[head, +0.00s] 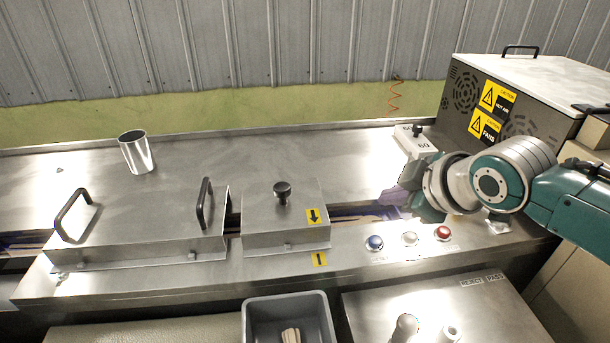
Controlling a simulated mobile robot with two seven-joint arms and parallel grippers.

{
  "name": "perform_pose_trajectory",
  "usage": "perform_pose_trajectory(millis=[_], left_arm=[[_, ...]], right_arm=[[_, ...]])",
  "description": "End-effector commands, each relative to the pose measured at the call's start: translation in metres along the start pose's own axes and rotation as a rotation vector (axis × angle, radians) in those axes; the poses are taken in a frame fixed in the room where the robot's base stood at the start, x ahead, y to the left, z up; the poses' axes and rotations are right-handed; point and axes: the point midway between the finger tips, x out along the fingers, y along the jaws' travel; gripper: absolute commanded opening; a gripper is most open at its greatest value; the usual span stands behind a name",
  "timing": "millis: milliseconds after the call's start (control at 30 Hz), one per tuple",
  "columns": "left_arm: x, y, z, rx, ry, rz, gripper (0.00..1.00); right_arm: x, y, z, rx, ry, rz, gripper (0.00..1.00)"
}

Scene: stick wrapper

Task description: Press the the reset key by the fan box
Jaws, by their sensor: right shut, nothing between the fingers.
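The fan box (525,95) is a grey metal box with fan grilles and yellow caution labels, at the right back. A blue button (374,243), a white button (409,239) and a red button (443,233) sit in a row on the machine's front strip. Their small labels are too small to read, so I cannot tell which is the reset key. My right gripper (393,198) is shut and empty, behind and above the buttons, apart from them. It points left, in front of the fan box, and my arm hides part of the surface there. My left gripper is not in view.
A white block marked 60 with a black knob (416,138) stands behind my right gripper. Metal covers with handles (150,225) and a knob (282,190) are at left and centre. A metal cup (137,153) stands behind. A grey bin (286,303) is in front.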

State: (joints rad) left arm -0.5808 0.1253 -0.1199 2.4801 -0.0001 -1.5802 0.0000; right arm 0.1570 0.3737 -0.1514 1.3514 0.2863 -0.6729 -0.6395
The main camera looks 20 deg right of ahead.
Motion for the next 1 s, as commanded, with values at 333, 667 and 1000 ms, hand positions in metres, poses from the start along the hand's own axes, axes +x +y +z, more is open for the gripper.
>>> perform_pose_trajectory(millis=[333,667,1000], left_arm=[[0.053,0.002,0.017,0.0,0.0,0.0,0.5],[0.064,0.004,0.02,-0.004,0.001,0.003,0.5],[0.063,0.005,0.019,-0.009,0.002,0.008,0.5]], right_arm=[[0.038,-0.028,0.028,0.001,0.0,0.0,0.0],[0.049,-0.036,0.036,0.001,0.0,0.0,0.0],[0.049,-0.035,0.035,0.001,0.0,0.0,0.0]])
